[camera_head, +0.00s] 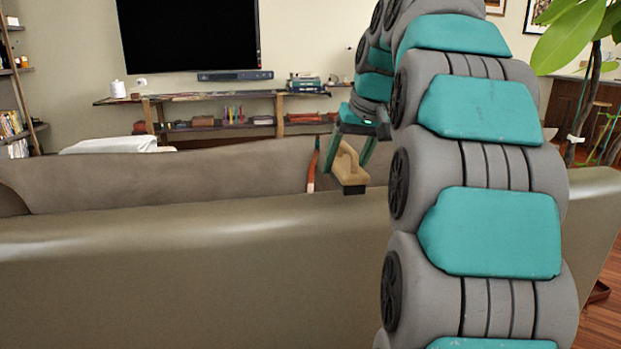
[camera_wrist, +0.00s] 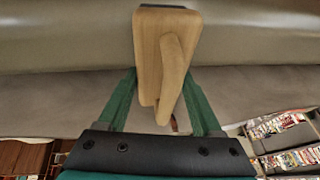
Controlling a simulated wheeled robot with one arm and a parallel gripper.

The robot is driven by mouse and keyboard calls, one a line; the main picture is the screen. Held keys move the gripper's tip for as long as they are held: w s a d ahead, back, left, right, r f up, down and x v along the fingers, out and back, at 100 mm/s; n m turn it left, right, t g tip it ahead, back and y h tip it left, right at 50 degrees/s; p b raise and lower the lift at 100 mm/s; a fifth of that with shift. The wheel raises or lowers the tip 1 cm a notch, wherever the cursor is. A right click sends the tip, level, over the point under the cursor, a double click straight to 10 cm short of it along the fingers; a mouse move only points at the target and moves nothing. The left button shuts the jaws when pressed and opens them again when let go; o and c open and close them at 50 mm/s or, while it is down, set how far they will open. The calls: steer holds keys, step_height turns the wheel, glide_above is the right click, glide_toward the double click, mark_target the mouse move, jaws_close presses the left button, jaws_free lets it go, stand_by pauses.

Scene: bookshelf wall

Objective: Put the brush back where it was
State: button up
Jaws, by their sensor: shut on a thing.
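The brush (camera_head: 351,169) is a pale wooden block with a looped wooden handle and a dark underside. My gripper (camera_head: 352,158) is shut on it and holds it at the top of the sofa back, in the middle of the head view. I cannot tell whether the brush touches the sofa. In the wrist view the brush (camera_wrist: 150,45) shows its wooden face and handle, lying between the two green fingers of my gripper (camera_wrist: 160,82). Its dark bristle side shows only as a thin edge at the top.
A grey-brown sofa (camera_head: 180,265) spans the foreground. A thin orange-red object (camera_head: 313,165) stands at its back, just left of the brush. Beyond are a low wall shelf (camera_head: 215,97) with books and a television (camera_head: 188,35). A leafy plant (camera_head: 570,40) stands at the right.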

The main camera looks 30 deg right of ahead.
steer(key=w+a, duration=0.4)
steer(key=a, duration=0.1)
steer(key=shift+w+f, duration=0.15)
steer(key=shift+f, duration=0.2)
steer(key=shift+f+p, duration=0.35)
steer(key=shift+f, duration=1.35)
steer(key=shift+f, duration=0.2)
steer(key=o, duration=1.5)
steer(key=shift+c, duration=0.2)
steer(key=shift+r, duration=0.45)
steer(key=v, duration=1.1)
steer(key=shift+s, duration=0.2)
steer(key=shift+a+r, duration=0.1)
steer(key=shift+r, duration=0.05)
